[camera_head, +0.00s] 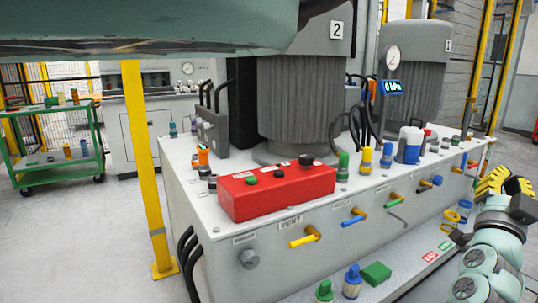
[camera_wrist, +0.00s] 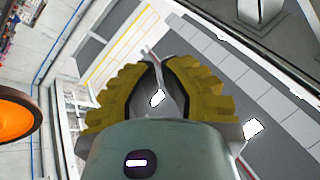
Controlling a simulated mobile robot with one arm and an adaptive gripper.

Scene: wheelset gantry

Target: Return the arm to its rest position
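My gripper (camera_head: 506,183) is at the right edge of the head view, beside the right front of the grey machine bench, with my pale green arm links below it. Its two yellow ridged fingers show in the wrist view (camera_wrist: 158,75). A narrow gap lies between them, with grey background showing through. I see nothing held in it. The bend of the arm below the links is cut off by the frame edge.
The bench (camera_head: 275,247) carries a red control box (camera_head: 277,193) and several coloured knobs and levers. A yellow post (camera_head: 142,150) stands to its left, a green cart (camera_head: 55,170) farther left. Floor (camera_head: 90,240) is clear at left. An orange round thing (camera_wrist: 14,118) is at left in the wrist view.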

